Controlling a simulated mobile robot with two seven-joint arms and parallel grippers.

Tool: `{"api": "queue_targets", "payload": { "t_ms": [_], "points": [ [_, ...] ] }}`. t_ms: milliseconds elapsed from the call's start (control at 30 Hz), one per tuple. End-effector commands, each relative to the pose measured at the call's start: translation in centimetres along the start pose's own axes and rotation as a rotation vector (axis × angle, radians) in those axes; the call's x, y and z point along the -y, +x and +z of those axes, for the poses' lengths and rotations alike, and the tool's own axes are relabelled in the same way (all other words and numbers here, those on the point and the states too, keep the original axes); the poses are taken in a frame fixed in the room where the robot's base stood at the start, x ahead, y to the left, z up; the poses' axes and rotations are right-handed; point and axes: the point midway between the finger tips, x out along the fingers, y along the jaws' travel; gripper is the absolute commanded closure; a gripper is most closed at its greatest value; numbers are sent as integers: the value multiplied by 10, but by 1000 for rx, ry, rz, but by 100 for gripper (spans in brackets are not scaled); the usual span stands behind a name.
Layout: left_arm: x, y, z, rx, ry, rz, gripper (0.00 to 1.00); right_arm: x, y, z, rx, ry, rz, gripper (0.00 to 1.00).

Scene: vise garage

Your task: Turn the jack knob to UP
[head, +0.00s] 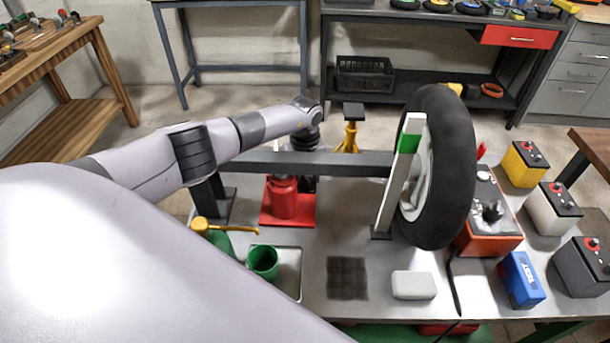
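A red bottle jack (284,198) stands on a red base plate (290,217) under a dark grey beam (335,164). An orange box (487,236) with a grey top panel and a black knob (493,211) stands right of the tire; I cannot read a label by this knob. My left arm reaches across from the left. Its gripper (306,141) points down behind the beam, close to the jack's far right side. The beam and the jack hide its fingertips, so I cannot tell whether it touches anything. My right gripper is out of view.
A black tire (447,165) stands beside a white post with a green band (411,134). A green cup (263,262), a white block (413,285), a blue box (521,280) and several batteries are on the table.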

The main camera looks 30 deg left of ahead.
Motion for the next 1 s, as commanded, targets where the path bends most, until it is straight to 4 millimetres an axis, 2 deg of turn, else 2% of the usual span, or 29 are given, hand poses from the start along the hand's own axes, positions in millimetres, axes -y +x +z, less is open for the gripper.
{"api": "queue_targets", "payload": {
  "t_ms": [233, 500, 700, 1000],
  "points": [
    [0, -9, 0, 0, 1, 0, 46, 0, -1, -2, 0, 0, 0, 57],
    [0, -47, 1, 2, 1, -1, 46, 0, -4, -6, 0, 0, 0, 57],
    [0, -68, 1, 1, 0, 0, 46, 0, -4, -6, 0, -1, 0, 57],
    [0, -72, 0, 0, 0, 0, 46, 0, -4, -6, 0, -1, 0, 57]
  ]
}}
